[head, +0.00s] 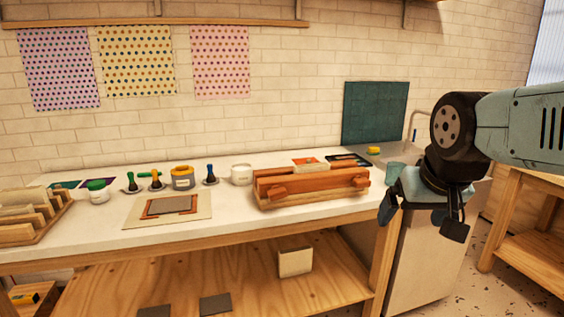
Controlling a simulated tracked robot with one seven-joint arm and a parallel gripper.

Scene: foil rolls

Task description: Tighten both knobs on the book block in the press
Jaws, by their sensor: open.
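The wooden press (312,186) lies on the white bench top, right of the middle. It has an orange-brown beam with two knobs on its front face, the left knob (277,192) and the right knob (360,182). A pale block (310,164), likely the book block, shows above the beam; its lower part is hidden. I cannot tell from here how tight the knobs are. My gripper (447,229) is open and empty, to the right of the press and apart from it, in front of the cabinet at the bench's right end.
A mat with a grey board (172,206) lies left of the press. Pots, brushes and a white jar (242,174) stand behind it. A wooden rack (32,216) is at far left. A green board (375,113) leans at the wall, and a sink is at right.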

